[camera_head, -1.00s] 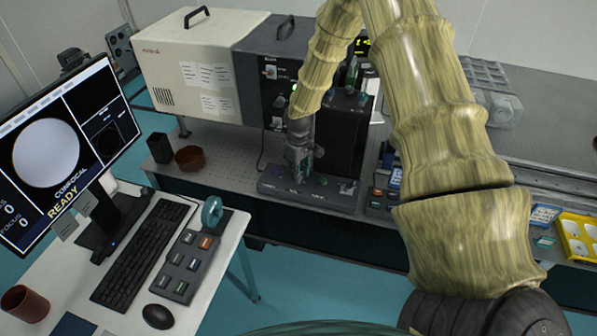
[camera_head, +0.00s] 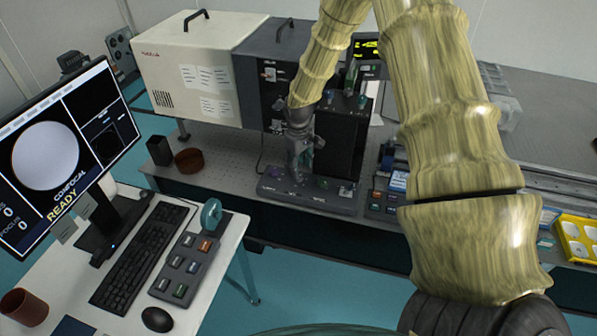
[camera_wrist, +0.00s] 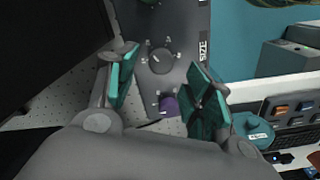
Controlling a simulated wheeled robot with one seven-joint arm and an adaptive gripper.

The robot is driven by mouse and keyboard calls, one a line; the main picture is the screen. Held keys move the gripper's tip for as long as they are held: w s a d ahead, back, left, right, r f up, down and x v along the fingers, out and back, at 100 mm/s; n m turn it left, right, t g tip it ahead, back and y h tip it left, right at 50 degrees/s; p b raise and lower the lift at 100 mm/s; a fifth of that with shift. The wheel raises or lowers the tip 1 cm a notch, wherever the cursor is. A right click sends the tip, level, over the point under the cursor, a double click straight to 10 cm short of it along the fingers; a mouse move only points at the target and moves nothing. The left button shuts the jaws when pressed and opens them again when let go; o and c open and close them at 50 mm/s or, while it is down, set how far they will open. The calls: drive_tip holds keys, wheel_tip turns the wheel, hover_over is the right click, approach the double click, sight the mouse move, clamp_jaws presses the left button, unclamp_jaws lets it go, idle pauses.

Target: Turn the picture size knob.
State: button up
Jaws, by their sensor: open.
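The picture size knob is a round dark knob (camera_wrist: 161,61) ringed by small marks on a grey panel (camera_wrist: 178,18) lettered "SIZE" in the wrist view. My gripper (camera_wrist: 163,66) is open, with one green-padded finger on each side of the knob. I cannot tell whether either finger touches it. In the head view, my gripper (camera_head: 301,172) is over the low control box (camera_head: 330,200) on the optical table, and it hides the knob there.
A purple knob (camera_wrist: 168,106) sits on the same panel, close to the right finger. A tall black box (camera_head: 342,140) stands just behind the control box. A desk with a monitor (camera_head: 50,160) and keyboard (camera_head: 140,255) is at the left.

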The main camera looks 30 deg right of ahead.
wheel_tip(320, 180, up, 8)
drive_tip(key=shift+f, duration=0.15)
drive_tip(key=shift+d, duration=0.1)
idle(0.6)
